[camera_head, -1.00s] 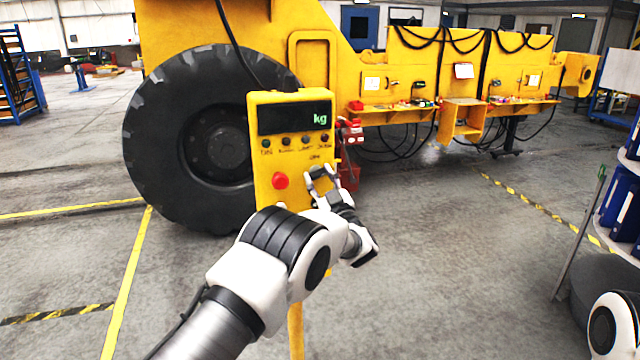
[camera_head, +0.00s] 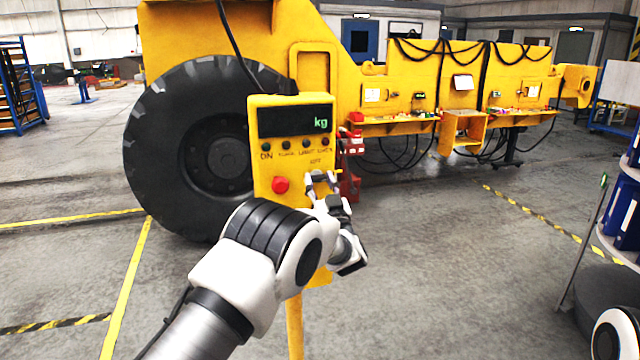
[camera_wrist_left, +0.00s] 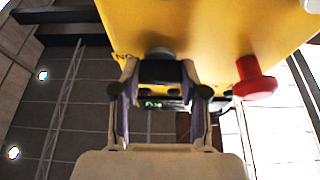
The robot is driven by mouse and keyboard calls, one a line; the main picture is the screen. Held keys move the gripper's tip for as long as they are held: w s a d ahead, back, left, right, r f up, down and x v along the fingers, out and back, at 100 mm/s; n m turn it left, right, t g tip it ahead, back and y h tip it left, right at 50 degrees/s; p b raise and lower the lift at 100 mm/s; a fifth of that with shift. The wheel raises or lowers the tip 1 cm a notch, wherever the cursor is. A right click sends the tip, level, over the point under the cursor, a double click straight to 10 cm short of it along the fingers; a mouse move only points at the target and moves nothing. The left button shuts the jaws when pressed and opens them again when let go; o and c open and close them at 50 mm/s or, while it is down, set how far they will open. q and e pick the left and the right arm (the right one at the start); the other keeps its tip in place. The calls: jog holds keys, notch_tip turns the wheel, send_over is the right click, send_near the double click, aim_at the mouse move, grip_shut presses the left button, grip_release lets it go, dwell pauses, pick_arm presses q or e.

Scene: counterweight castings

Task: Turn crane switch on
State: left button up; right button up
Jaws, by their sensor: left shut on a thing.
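The yellow crane control box (camera_head: 262,150) stands on a yellow post in front of a large tyre. It has a dark display reading "kg", a row of small dark buttons and a red round button (camera_head: 281,185). My left gripper (camera_head: 321,178) is at the lower right of the box's face. In the left wrist view, my left gripper (camera_wrist_left: 160,92) is shut on the dark switch (camera_wrist_left: 160,72), which has a grey round base against the box. Letters beside it look like "NO". The red button (camera_wrist_left: 256,86) is to the right, clear of the fingers. My right gripper is out of view.
The tyre (camera_head: 150,150) and a long yellow machine frame (camera_head: 400,75) stand behind the box. A rack with blue bins (camera_head: 622,205) is at the right edge. The grey floor between them is open, with yellow tape lines.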

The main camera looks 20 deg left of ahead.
pick_arm(q)
jog(key=o, duration=1.1)
jog(key=shift+f, duration=0.1)
jog(key=shift+o, duration=0.2)
jog(key=v, duration=0.7)
jog(key=shift+s, duration=0.2)
jog(key=shift+f, duration=0.1)
